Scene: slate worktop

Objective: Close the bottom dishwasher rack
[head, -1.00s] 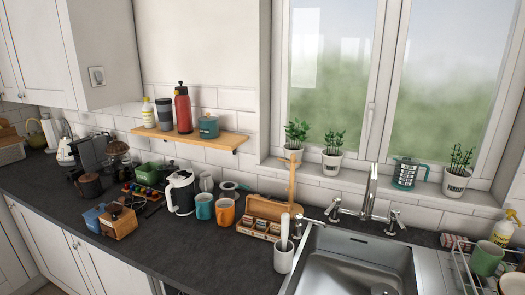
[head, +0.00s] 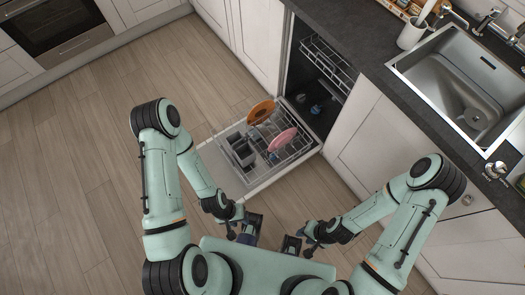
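The bottom dishwasher rack (head: 292,152) is pulled out over the lowered dishwasher door (head: 212,152). It holds an orange plate (head: 260,111), a pink plate (head: 283,140) and a grey cutlery basket (head: 241,150). The dishwasher (head: 312,93) is open, with its dark inside showing. My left gripper (head: 250,230) is just in front of the door's near corner, apart from the rack. My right gripper (head: 292,245) is to its right, over the floor. Both look empty, but their finger gaps are too small to judge.
The upper rack (head: 328,62) sits inside the dishwasher. White cabinets (head: 385,140) flank the opening. The dark worktop (head: 375,45) with a sink (head: 460,85) is at upper right. An oven (head: 50,30) is at upper left. Wood floor (head: 75,180) is clear on the left.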

